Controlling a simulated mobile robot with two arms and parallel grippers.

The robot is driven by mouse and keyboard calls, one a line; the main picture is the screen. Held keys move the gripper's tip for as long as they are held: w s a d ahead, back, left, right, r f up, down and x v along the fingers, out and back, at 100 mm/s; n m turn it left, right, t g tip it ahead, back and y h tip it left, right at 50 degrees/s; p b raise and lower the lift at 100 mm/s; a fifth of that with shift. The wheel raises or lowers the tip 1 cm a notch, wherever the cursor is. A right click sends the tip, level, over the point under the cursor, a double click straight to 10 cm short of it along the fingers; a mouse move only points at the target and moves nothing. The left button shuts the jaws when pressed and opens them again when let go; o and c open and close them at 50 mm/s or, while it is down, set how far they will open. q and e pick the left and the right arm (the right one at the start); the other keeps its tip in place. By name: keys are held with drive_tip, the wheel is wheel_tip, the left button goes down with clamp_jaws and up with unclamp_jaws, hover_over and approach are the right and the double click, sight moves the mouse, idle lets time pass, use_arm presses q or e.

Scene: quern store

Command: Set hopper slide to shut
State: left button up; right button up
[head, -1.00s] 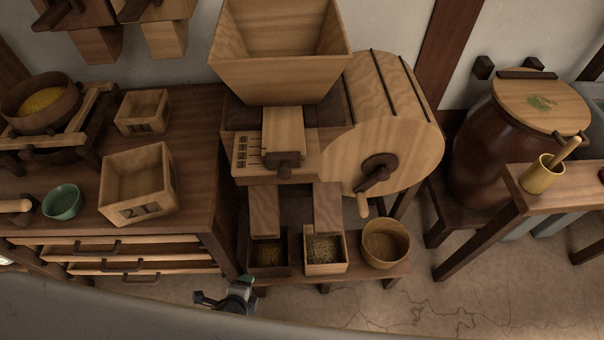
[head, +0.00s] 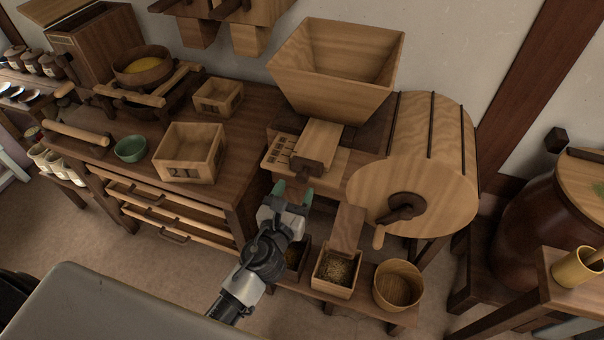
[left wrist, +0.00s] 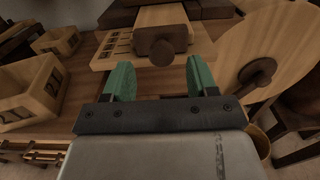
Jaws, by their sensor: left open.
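The hopper slide (head: 318,144) is a pale wooden board with a dark end block and knob (head: 307,166), under the big wooden hopper (head: 337,69). It lies beside a marked scale plate (head: 278,151). My left gripper (head: 292,194) is open and empty, just in front of and below the knob in the head view. In the left wrist view the slide (left wrist: 162,16) and its round knob (left wrist: 162,53) show ahead, between and beyond the two green fingertips (left wrist: 159,82). The fingers do not appear to touch the knob. My right gripper is not in view.
A round wooden drum (head: 420,170) with a dark crank (head: 401,207) stands right of the slide. Below are small grain boxes (head: 335,272) and a round wooden tub (head: 397,285). A counter at left holds a square wooden box (head: 190,153) and a green bowl (head: 130,149).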

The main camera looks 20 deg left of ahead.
sight(301, 179)
use_arm(q)
drive_tip(key=w, duration=0.5)
drive_tip(key=shift+d, duration=0.15)
clamp_jaws()
drive_tip(key=w, duration=0.5)
drive_tip(key=shift+w+d, duration=0.1)
drive_tip(key=shift+w, duration=0.1)
drive_tip(key=shift+r, duration=0.15)
